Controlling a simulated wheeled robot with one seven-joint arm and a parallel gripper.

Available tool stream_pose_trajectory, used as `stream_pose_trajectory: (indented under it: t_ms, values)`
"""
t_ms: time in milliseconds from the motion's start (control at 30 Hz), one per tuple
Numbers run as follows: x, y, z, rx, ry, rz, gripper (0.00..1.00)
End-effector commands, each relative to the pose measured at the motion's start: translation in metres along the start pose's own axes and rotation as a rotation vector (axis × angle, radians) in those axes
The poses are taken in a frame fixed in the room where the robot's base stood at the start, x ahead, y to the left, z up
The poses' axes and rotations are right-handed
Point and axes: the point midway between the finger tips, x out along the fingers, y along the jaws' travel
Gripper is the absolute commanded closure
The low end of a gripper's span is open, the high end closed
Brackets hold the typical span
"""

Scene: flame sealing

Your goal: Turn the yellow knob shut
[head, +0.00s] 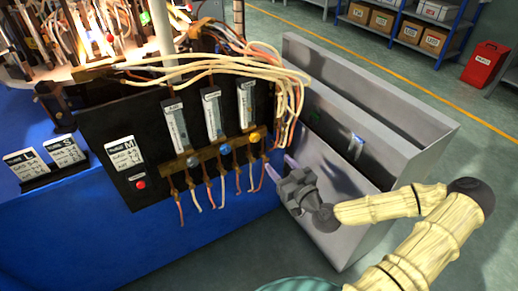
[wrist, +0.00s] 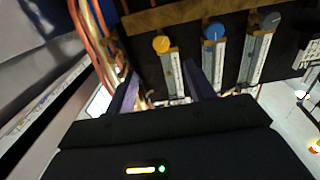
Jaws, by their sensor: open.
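The yellow knob (head: 255,137) is the rightmost of three knobs along a brass bar on the black panel. In the wrist view the yellow knob (wrist: 161,44) shows beyond and between the fingers, apart from them. My gripper (head: 278,168) is open and empty, to the lower right of the yellow knob. Its two purple fingers also show in the wrist view (wrist: 157,80). The blue knob (head: 225,149) and the grey knob (head: 193,162) sit to the left of the yellow one. How far the yellow knob is turned cannot be told.
Orange and white hoses (head: 228,66) arch over the panel's top right, and more hang below the knobs. A metal bin (head: 370,130) stands right of the panel, behind my arm. Gauge tubes (head: 213,115) rise above the knobs. A red button (head: 141,184) is at the lower left.

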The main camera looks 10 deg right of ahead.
Motion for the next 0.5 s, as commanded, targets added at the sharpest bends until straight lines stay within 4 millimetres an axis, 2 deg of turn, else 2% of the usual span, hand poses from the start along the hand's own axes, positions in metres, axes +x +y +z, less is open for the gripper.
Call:
stream_pose_trajectory:
  t_ms: [167, 500]
  values:
    - [0.009, -0.002, 0.004, -0.001, 0.002, -0.002, 0.46]
    - [0.071, -0.003, 0.000, 0.002, 0.002, -0.003, 0.46]
